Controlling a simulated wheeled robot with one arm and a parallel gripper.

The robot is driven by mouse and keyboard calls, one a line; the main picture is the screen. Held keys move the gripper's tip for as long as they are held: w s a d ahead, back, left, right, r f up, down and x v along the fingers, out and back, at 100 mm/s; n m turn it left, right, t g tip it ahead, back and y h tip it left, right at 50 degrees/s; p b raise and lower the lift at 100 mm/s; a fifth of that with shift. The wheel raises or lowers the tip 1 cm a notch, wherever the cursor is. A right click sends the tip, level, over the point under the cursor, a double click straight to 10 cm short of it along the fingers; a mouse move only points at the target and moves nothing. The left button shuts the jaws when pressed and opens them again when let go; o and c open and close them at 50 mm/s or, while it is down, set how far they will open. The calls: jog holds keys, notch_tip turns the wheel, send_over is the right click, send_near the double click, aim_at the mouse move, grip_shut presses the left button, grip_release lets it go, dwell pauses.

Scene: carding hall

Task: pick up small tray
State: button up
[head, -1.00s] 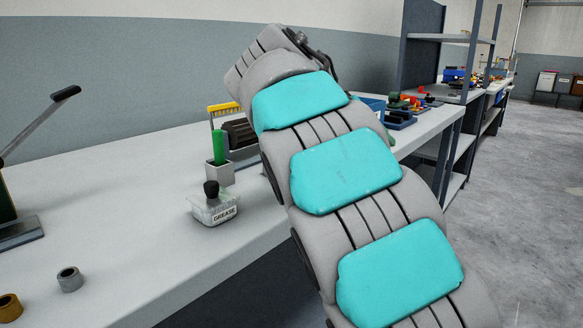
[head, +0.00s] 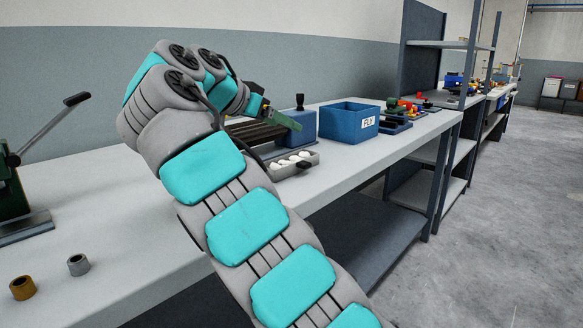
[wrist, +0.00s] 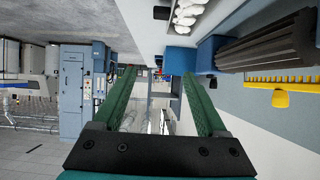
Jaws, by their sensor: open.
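A small grey tray (head: 312,160) with several white rounded pieces in it sits near the front edge of the bench, partly hidden by my arm. In the wrist view the white pieces (wrist: 188,12) show at the top edge, with only part of the tray around them. My gripper (head: 280,115) has green fingers and is above the bench, beyond my bent wrist and apart from the tray. In the wrist view the fingers (wrist: 160,72) are spread with nothing between them.
A blue bin marked FLY (head: 348,124) and a blue block with a black knob (head: 303,122) stand past the tray. A dark ribbed piece (head: 256,132) lies behind it. Two bushings (head: 78,264) and a lever machine (head: 15,205) are at left.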

jog(key=b, duration=0.2)
send_near(303, 163)
jog(key=shift+w+d+f, duration=0.3)
jog(key=shift+w+f, duration=0.05)
jog(key=shift+w, duration=0.2)
jog(key=shift+p+x, duration=0.6)
jog(key=shift+x, duration=3.1)
jog(key=shift+c, duration=0.2)
grip_shut()
